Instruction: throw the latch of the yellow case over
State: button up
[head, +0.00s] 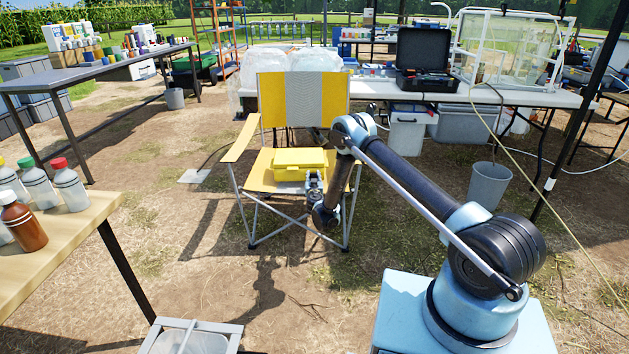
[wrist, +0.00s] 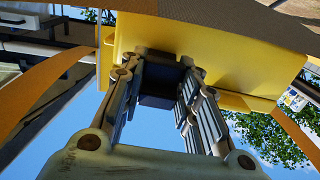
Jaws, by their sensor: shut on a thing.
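The yellow case (head: 299,158) sits closed on the seat of a yellow folding chair, in the middle of the head view. My gripper (head: 314,178) is at the case's front face, toward its right side. In the wrist view the case (wrist: 225,50) fills the upper middle, with my gripper's fingers (wrist: 163,68) reaching up to it. A dark latch (wrist: 160,86) lies between the fingers, which are shut on it. The fingers hide part of the latch, and I cannot tell how far it is turned.
The chair's armrest (head: 240,138) rises left of the case and its backrest (head: 303,98) stands behind it. A long table with an open black case (head: 424,72) is farther back. A grey bucket (head: 488,185) stands right. Grass and dirt in front of the chair are clear.

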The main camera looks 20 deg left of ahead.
jog(key=shift+a+r+g, duration=0.1)
jog(key=shift+r+g, duration=0.05)
jog(key=shift+g, duration=0.15)
jog(key=shift+w+r+g+h, duration=0.2)
jog(key=shift+r+g+h, duration=0.25)
jog(key=shift+g, duration=0.65)
jog(key=shift+w+a+r+g+h, duration=0.15)
jog(key=shift+r+g+h, duration=0.1)
jog(key=shift+g, duration=0.4)
jog(key=shift+w+d+r+g+h, duration=0.15)
jog(key=shift+r+g+h, duration=0.1)
jog(key=shift+g, duration=0.4)
jog(key=shift+a, duration=0.15)
jog(key=o, duration=1.1)
jog(key=shift+c, duration=0.2)
jog(key=v, duration=1.2)
